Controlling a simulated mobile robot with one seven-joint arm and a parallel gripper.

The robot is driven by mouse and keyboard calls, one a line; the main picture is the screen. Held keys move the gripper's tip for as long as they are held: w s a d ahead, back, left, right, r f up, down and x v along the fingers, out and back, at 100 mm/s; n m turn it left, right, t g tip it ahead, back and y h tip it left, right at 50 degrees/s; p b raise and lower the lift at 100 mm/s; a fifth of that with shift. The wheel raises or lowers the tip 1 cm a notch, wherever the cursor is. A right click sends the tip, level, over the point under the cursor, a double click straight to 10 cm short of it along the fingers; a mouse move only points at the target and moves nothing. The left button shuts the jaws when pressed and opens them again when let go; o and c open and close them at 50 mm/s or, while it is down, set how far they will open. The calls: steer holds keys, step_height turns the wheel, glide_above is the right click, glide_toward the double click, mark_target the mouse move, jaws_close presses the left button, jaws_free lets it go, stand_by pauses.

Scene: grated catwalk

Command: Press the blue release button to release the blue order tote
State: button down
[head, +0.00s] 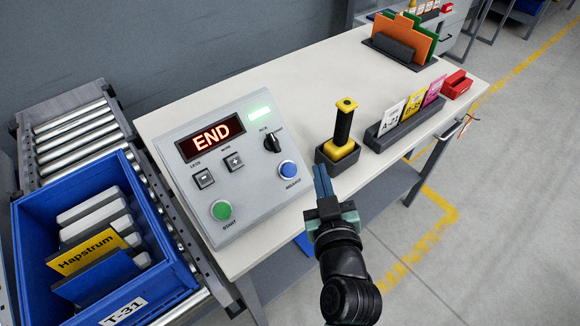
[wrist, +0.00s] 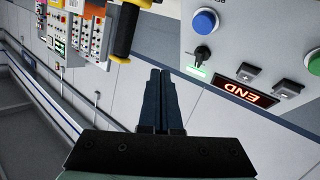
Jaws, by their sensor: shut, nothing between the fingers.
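The blue release button (head: 288,169) is on the right side of the grey control panel (head: 262,200), whose red display reads END. In the wrist view the blue button (wrist: 205,21) is at the upper right. The blue order tote (head: 178,248) stands on the roller conveyor left of the panel, with a yellow Hapstrum card, a blue card and several pale items in it. My gripper (head: 322,170) is shut and empty, to the right of the blue button and apart from it. Its fingers (wrist: 159,75) are together in the wrist view.
A green START button (head: 221,210), minus and plus keys and a black knob (head: 271,143) share the panel. A yellow and black handheld tool (head: 343,125) stands in a holder close to my gripper. A card rack (head: 404,118) is beyond it. The table's left rear is clear.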

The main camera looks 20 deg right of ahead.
mark_target(290, 170)
steer(key=w+a+f+b, duration=0.1)
steer(key=w+a+f, duration=0.1)
steer(key=w+f, duration=0.4)
stand_by(0.4)
steer(key=shift+f, duration=0.1)
stand_by(1.8)
steer(key=shift+w+a+f+b, duration=0.15)
steer(key=shift+w+f+b, duration=0.1)
steer(key=shift+b, duration=0.05)
